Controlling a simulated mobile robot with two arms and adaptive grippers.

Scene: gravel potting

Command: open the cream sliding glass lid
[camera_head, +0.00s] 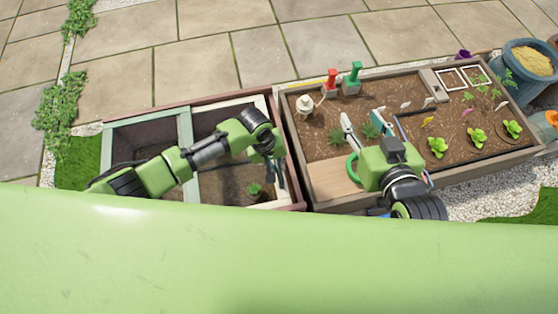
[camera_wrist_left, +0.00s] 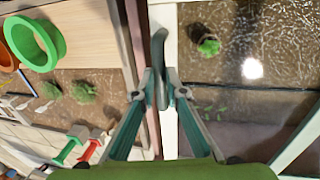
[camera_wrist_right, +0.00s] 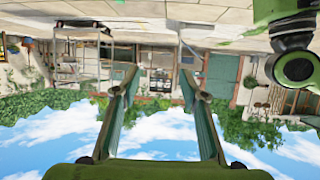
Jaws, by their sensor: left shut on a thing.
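The cream sliding glass lid (camera_head: 262,104) covers the right part of the left planter box, and a small green plant (camera_head: 254,189) shows under its glass. In the left wrist view its cream frame (camera_wrist_left: 170,135) runs up the middle, with a bright reflection on the glass. My left gripper (camera_head: 275,174) is at the lid's right edge.
A sage-framed section (camera_head: 187,128) forms the left part of the box. The right planter holds soil, seedlings, a wooden board (camera_head: 332,180), a green ring (camera_head: 353,168), red and green tools (camera_head: 354,76) and a cream pot (camera_head: 305,104). A blue-grey bucket (camera_head: 527,75) stands far right.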

